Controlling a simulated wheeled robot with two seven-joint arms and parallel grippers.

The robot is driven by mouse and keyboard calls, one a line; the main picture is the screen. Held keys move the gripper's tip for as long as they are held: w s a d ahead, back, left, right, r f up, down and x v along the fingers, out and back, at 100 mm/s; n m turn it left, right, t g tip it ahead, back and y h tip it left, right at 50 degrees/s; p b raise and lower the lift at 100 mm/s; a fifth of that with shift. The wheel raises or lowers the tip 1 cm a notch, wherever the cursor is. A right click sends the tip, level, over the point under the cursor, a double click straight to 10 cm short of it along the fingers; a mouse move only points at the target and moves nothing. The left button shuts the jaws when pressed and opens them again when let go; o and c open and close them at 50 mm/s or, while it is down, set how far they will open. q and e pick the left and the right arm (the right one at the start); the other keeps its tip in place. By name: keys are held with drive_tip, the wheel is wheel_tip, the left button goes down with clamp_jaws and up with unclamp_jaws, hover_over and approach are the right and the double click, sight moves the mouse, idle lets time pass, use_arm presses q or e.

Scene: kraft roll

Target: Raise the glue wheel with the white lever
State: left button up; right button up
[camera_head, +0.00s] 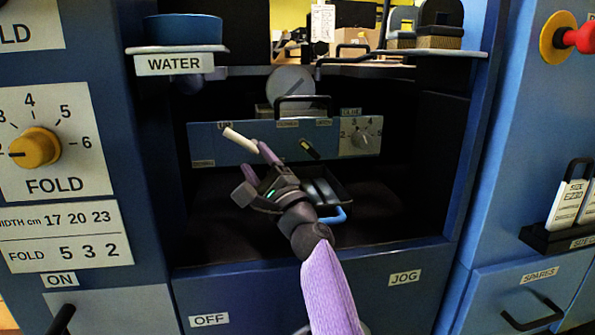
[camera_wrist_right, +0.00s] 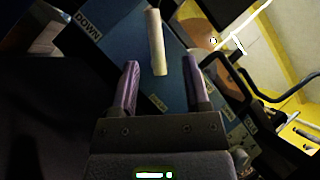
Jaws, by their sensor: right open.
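The white lever (camera_head: 240,139) sticks out from the blue panel (camera_head: 215,148) inside the machine's recess, its left end near the UP label. It shows between and beyond my fingertips in the right wrist view (camera_wrist_right: 157,45). My right gripper (camera_head: 257,160) is open, with its purple fingers close to the lever's right end. In the wrist view its fingertips (camera_wrist_right: 161,75) are apart, with nothing gripped; I cannot tell whether either touches the lever. A grey disc (camera_head: 291,84), apparently the glue wheel, stands behind the panel. My left gripper is not in view.
A dark tray (camera_head: 325,190) with a blue handle lies below my gripper. The recess side walls limit room.

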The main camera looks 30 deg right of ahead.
use_arm(q)
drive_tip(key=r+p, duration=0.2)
drive_tip(key=p, duration=0.1)
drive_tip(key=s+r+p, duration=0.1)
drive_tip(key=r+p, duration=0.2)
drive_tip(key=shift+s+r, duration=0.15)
use_arm(e)
drive_tip(key=s+d, duration=0.2)
drive_tip(key=s, duration=0.8)
drive_tip(key=shift+s, duration=0.2)
drive_tip(key=shift+d, duration=0.1)
